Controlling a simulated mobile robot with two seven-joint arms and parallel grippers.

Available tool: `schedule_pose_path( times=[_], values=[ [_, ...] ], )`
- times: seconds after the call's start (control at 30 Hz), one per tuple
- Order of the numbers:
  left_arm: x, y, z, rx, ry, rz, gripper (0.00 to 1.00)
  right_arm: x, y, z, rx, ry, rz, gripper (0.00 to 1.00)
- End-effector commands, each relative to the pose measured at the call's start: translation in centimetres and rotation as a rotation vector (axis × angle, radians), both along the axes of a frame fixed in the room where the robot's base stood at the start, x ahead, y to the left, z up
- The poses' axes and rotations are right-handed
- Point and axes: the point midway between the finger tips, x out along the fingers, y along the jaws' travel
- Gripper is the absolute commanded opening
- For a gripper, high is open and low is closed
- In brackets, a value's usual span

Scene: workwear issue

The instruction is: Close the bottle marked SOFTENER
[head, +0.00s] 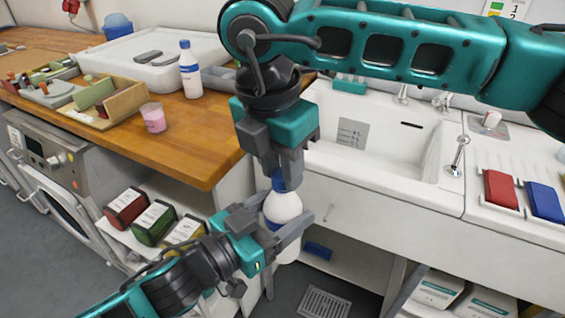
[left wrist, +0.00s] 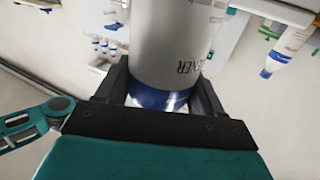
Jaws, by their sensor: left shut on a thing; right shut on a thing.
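The SOFTENER bottle (head: 284,207), white with a blue band, is upright in front of the counter, held in the air. In the left wrist view the bottle (left wrist: 178,45) fills the upper middle, and the letters "ENER" show on its side. My left gripper (head: 286,222) is shut around its body. My right gripper (head: 280,178) points down from above and is shut on the blue cap (head: 279,184) at the bottle's top. The fingers hide most of the cap and the neck, so I cannot tell whether the cap is seated.
Another white bottle with a blue cap (head: 190,70) stands on the wooden counter (head: 205,135), near a pink cup (head: 153,117) and a wooden tray (head: 125,103). A white sink (head: 385,140) lies behind my right arm. Boxes (head: 153,222) sit on a low shelf at left.

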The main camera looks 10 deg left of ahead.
Motion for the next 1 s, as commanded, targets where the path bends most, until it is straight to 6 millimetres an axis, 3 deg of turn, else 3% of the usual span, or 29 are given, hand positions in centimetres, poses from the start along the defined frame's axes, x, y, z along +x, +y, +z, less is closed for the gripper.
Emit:
schedule_pose_path(
  times=[0.23,0.4,0.43,0.6,0.73,1.0],
  values=[
    [-0.02,-0.01,-0.01,0.000,0.000,0.000,0.00,0.17,0.15,0.06,0.001,-0.003,-0.459,0.05],
    [-0.02,-0.01,-0.02,0.001,0.001,-0.001,0.00,0.15,0.13,0.06,0.001,-0.003,-0.494,0.05],
    [-0.02,-0.01,-0.02,0.001,0.001,-0.001,0.00,0.15,0.13,0.06,0.001,-0.003,-0.493,0.33],
    [-0.02,-0.01,0.01,0.000,0.000,-0.001,0.00,0.15,0.12,0.04,0.002,-0.003,-0.492,0.50],
    [-0.01,-0.02,0.05,-0.001,-0.001,-0.001,0.00,0.14,0.11,0.02,0.001,-0.002,-0.491,0.62],
    [-0.01,-0.02,0.09,-0.001,-0.002,-0.001,0.00,0.13,0.13,0.15,0.001,-0.002,-0.490,0.62]
  ],
)
